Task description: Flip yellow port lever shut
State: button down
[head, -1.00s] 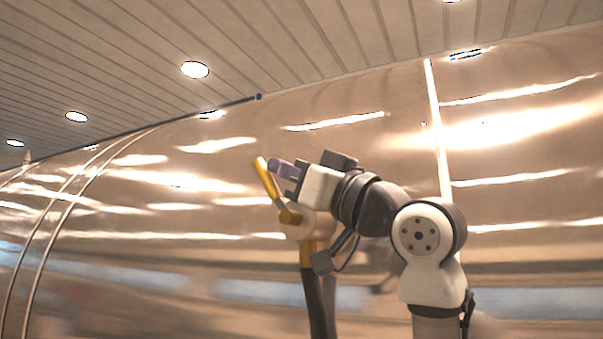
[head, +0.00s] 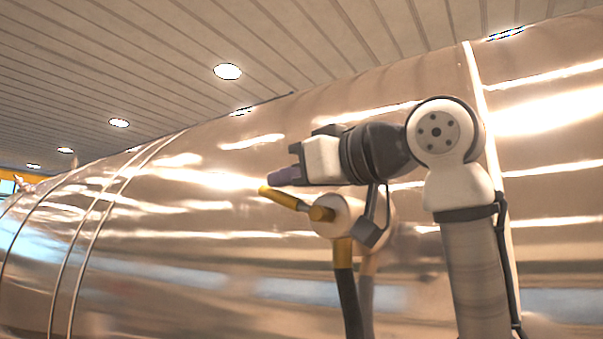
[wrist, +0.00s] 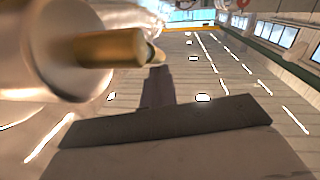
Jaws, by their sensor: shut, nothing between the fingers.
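The yellow lever (head: 287,199) sticks out to the left from the pale round port body (head: 345,210) and slopes slightly up to its free end. My gripper (head: 274,178) is shut and empty, its purple fingers pointing left just above the lever's free end. I cannot tell whether they touch it. In the wrist view, a yellow cylindrical part (wrist: 105,49) juts from the pale port body (wrist: 45,50), and my dark fingers (wrist: 158,72) show just below its end. The lever's far part is mostly hidden there.
The large shiny chamber wall (head: 150,270) fills the area behind the port. A dark pipe with a yellow collar (head: 343,252) runs down below the port body. The slatted ceiling (head: 130,60) is above.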

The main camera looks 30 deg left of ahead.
jog(key=shift+w+a+f+h, duration=0.15)
jog(key=shift+a+f+h, duration=0.15)
jog(key=shift+a+h, duration=0.15)
jog(key=shift+a+f+h+p, duration=0.3)
jog(key=shift+f+h+p, duration=0.15)
jog(key=shift+h, duration=0.5)
jog(key=shift+d, duration=0.1)
jog(key=b+v, duration=0.1)
jog(key=v, duration=1.2)
jog(key=shift+d+r+b, duration=0.2)
jog(key=shift+d+b, duration=0.15)
jog(key=shift+b, duration=0.05)
